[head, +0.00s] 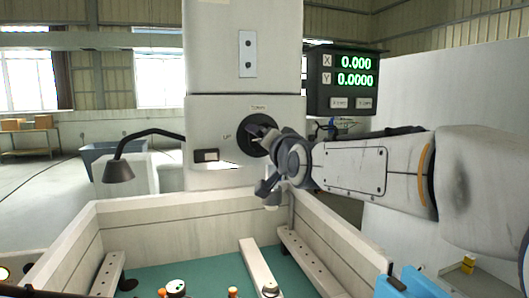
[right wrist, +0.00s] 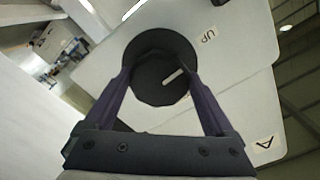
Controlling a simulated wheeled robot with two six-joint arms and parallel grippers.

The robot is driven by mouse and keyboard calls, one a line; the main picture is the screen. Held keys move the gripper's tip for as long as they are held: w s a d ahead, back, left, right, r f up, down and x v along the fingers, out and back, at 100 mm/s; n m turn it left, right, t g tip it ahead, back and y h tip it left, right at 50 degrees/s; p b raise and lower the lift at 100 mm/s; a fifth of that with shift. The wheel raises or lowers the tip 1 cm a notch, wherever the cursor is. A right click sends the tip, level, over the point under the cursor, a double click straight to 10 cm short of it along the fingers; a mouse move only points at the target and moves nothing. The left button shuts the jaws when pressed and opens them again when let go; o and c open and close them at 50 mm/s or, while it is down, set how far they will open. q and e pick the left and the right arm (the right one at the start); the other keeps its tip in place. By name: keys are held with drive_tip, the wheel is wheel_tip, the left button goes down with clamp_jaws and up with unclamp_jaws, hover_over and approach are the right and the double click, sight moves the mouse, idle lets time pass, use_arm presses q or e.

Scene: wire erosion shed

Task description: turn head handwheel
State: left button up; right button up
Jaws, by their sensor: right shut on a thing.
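The head handwheel (head: 245,143) is a round black disc on the pale front of the machine head (head: 206,121). My right gripper (head: 262,138) reaches it from the right and partly covers it. My left gripper is not in view.
A readout box (head: 342,80) showing X 0.000 and Y 0.0000 hangs right of the head. A black lamp (head: 118,170) on a curved arm stands left. Below is a walled tank (head: 195,216) with clamping bars and a green floor.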

drive_tip(key=shift+m+b, duration=0.3)
drive_tip(key=shift+m, duration=0.1)
drive_tip(key=o, duration=1.1)
drive_tip(key=p+v, duration=0.4)
drive_tip(key=v, duration=0.6)
drive_tip(key=shift+s+r, duration=0.1)
drive_tip(key=shift+s, duration=0.15)
